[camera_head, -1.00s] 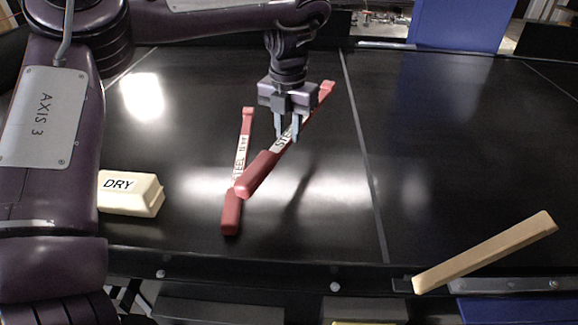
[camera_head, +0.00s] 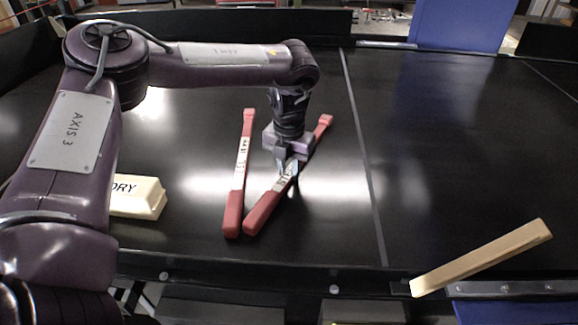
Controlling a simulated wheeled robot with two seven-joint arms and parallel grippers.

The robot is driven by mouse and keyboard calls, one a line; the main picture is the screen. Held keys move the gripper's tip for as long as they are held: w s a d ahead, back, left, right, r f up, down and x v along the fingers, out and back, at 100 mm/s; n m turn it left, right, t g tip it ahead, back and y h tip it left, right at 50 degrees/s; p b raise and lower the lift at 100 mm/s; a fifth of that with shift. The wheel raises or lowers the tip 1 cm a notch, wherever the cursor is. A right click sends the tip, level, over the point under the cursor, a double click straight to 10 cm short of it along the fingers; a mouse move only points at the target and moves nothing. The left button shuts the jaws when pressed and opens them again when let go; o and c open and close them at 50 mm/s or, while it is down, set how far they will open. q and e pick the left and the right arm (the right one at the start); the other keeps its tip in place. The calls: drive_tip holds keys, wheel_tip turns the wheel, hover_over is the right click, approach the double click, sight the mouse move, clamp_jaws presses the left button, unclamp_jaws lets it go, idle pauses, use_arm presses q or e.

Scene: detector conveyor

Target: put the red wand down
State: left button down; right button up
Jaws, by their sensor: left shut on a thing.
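Two red wands with white labels show on the black conveyor. One red wand (camera_head: 240,175) lies flat on the belt, pointing away from me. My left gripper (camera_head: 287,170) is shut on the middle of the other red wand (camera_head: 264,209), to its right. That held wand slants from its thick handle at lower left to its thin end at upper right. It is low over the belt; I cannot tell whether it touches. Its middle is partly hidden by the gripper. The handles of the two wands are close together, with a narrow gap. My right gripper is not in view.
A cream block marked DRY (camera_head: 138,197) lies at the left, partly behind my left arm. A tan wooden bar (camera_head: 481,258) lies slanted at the front right edge. A blue panel (camera_head: 459,22) stands at the back.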

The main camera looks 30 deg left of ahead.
use_arm(q)
drive_tip(key=c, duration=1.2)
unclamp_jaws()
wheel_tip(320, 180, up, 5)
drive_tip(key=b, duration=0.2)
drive_tip(key=shift+f+b, duration=0.15)
drive_tip(key=shift+b, duration=0.25)
wheel_tip(320, 180, up, 7)
drive_tip(key=shift+r, duration=0.2)
drive_tip(key=shift+s, duration=0.1)
